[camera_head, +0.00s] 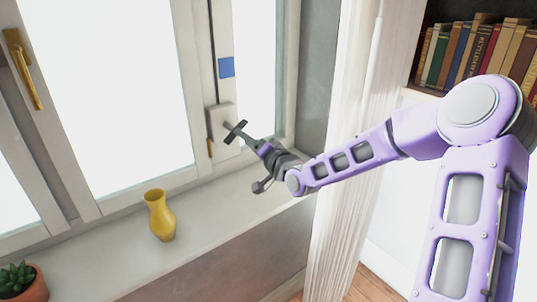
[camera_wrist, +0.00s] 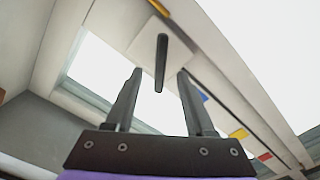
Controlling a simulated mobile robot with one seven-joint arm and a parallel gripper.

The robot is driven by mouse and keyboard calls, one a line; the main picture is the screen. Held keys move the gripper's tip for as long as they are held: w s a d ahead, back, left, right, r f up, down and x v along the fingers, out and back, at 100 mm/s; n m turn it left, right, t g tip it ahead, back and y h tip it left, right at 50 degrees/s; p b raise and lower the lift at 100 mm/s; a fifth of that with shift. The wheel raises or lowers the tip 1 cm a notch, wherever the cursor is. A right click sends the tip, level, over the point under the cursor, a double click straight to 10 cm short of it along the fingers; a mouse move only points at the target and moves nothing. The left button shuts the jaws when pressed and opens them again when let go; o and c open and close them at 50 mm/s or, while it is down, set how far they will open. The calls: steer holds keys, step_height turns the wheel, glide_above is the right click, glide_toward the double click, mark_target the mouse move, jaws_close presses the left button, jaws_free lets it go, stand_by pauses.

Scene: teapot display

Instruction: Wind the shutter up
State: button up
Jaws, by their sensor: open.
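A pale winder box (camera_head: 217,118) sits on the window post beside the right pane. In the wrist view the box (camera_wrist: 135,45) carries a dark, straight handle (camera_wrist: 161,62) that sticks out from it. My gripper (camera_head: 231,127) is in front of the box. In the wrist view my gripper (camera_wrist: 160,73) is open, with one finger on each side of the handle. The fingers do not visibly touch it, and I cannot tell how deep it lies between them. A dark line (camera_head: 212,50) runs up the post above the box. No lowered shutter is seen; the panes are bright.
A blue square (camera_head: 226,67) is on the post above the box. A yellow vase (camera_head: 160,215) and a potted succulent (camera_head: 22,281) stand on the sill (camera_head: 105,252). A white curtain (camera_head: 352,130) hangs behind my arm. A bookshelf (camera_head: 425,92) is at right.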

steer(key=p+v, duration=0.1)
steer(key=v, duration=1)
steer(key=shift+s+d, duration=0.25)
steer(key=shift+s, duration=0.05)
